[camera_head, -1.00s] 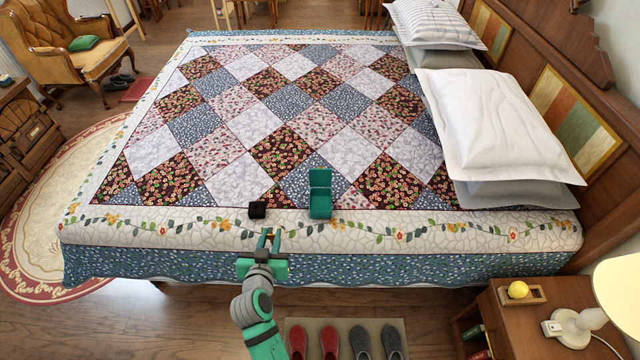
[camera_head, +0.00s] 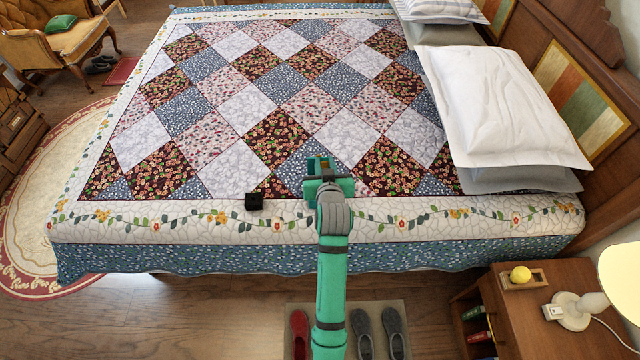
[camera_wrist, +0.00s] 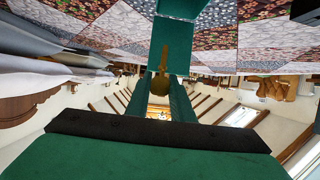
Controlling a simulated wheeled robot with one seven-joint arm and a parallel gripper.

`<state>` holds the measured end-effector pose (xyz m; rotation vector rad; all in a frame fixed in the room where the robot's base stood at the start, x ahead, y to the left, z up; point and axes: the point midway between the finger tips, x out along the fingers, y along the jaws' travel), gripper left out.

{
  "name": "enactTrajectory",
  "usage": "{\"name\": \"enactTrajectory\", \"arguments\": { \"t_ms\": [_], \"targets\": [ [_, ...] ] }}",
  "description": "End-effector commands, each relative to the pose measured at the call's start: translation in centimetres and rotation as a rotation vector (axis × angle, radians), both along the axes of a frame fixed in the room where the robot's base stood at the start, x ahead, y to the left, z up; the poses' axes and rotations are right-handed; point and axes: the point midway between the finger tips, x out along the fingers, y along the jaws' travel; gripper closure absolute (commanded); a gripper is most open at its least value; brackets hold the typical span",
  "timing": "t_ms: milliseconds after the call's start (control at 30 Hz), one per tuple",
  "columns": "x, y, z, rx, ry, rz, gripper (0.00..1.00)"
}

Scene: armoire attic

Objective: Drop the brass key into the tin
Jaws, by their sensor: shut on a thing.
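The brass key (camera_wrist: 160,86) shows in the wrist view, its round bow between my two green fingertips and its shaft pointing out ahead of them. My gripper (camera_wrist: 160,92) is shut on it. The teal tin (camera_wrist: 173,38) is just beyond the key, in line with its shaft; the key overlaps it in this view. I cannot tell whether they touch. In the head view my gripper (camera_head: 322,177) is at the tin on the near side of the bed and hides most of it.
A small black box (camera_head: 254,201) sits on the quilt to the left of my gripper. The quilted bed (camera_head: 240,110) is otherwise clear out to the white pillows (camera_head: 500,110) at right. A nightstand (camera_head: 545,310) with a lamp and yellow ball stands at the lower right.

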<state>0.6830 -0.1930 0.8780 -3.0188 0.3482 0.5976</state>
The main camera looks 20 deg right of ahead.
Motion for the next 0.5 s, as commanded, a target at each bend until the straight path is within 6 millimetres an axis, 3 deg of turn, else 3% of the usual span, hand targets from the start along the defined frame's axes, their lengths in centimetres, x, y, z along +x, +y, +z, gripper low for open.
{"name": "enactTrajectory", "arguments": {
  "t_ms": [167, 500],
  "targets": [
    [0.1, -0.4, -0.3, 0.001, 0.003, 0.008, 1.0],
    [0.0, -0.4, -3.9, 0.001, 0.004, 0.008, 1.0]
  ]
}}
